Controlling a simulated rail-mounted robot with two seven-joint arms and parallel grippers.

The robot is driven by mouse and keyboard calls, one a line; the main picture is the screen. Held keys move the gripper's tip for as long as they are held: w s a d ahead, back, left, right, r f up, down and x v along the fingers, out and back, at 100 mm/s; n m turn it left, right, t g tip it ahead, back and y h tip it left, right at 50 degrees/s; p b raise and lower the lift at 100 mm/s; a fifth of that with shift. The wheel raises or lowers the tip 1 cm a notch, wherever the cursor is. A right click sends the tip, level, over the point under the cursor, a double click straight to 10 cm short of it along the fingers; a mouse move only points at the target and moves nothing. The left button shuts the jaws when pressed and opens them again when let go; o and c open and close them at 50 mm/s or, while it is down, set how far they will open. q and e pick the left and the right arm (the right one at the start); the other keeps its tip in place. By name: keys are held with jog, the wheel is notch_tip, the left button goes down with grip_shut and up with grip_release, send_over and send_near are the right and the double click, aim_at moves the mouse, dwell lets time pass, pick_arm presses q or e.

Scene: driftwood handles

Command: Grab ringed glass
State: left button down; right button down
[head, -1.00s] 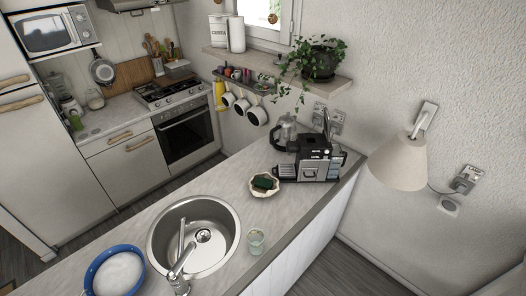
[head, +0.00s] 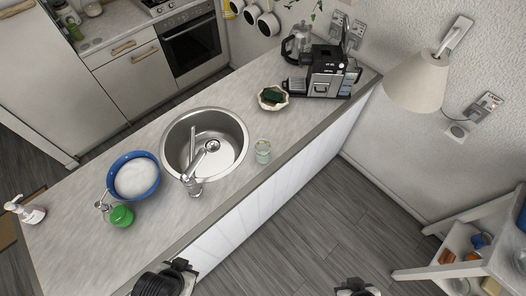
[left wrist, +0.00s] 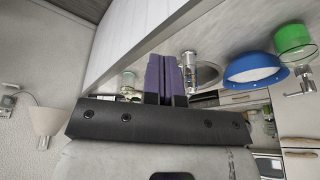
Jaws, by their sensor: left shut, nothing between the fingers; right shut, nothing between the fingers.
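The ringed glass (head: 263,152), a small clear greenish tumbler, stands upright on the counter just right of the sink in the head view. In the left wrist view, a glass (left wrist: 129,84) shows left of the purple fingers. My left gripper (head: 180,266) is at the counter's front edge in the head view, well short of the glass. Its fingers (left wrist: 165,76) are together and empty in the left wrist view. My right gripper (head: 357,287) is at the bottom of the head view, over the floor, shut and apart from everything.
The faucet (head: 191,180) and sink (head: 235,126) are left of the glass. A blue bowl (head: 110,183), green-lidded jar (head: 122,216) and spray bottle (head: 26,210) stand further left. A shell-like dish (head: 268,106) and coffee machine (head: 325,75) are behind. The counter around the glass is clear.

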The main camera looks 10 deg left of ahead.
pick_arm(q)
jog(key=c, duration=1.9)
grip_release()
jog(key=o, duration=1.9)
